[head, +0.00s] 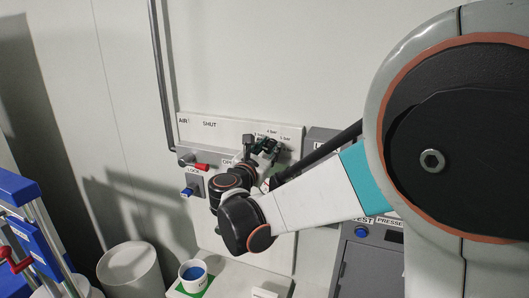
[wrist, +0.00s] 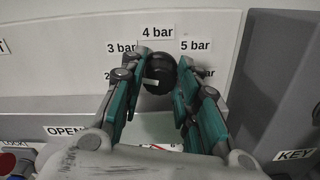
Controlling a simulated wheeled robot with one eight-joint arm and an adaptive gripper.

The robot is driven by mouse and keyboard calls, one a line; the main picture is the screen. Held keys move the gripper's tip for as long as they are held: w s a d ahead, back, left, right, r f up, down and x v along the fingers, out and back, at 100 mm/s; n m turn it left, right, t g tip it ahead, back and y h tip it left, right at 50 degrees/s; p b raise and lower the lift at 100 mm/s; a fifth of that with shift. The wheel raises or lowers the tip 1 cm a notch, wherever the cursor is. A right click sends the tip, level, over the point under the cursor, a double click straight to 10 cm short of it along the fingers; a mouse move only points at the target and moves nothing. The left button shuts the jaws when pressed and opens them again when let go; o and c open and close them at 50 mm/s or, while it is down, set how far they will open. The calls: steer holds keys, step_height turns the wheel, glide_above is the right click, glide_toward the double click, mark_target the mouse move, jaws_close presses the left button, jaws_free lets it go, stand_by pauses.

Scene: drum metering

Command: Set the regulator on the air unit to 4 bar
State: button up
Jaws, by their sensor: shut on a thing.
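The regulator knob (wrist: 160,70) is dark and round, on the white air unit panel (head: 221,133). Labels for 3, 4 and 5 bar arc over it, with 4 bar (wrist: 157,32) straight above; lower labels are partly covered by my fingers. My gripper (wrist: 164,65) has its two teal-lined fingers shut on the knob's left and right sides. A small pale mark shows low on the knob's left; I cannot tell which value it points to. In the head view my gripper (head: 265,152) is at the panel, and my wrist hides most of the knob.
Left of my gripper are a red handle (head: 202,167) by the OPEN label and a blue knob (head: 187,192) under LOCK. A grey box (wrist: 285,85) stands close on the right. A white bin (head: 130,270) and a cup (head: 192,274) with blue contents stand below.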

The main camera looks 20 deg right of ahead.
steer(key=shift+m, duration=0.8)
steer(key=o, duration=1)
steer(key=shift+o, duration=0.2)
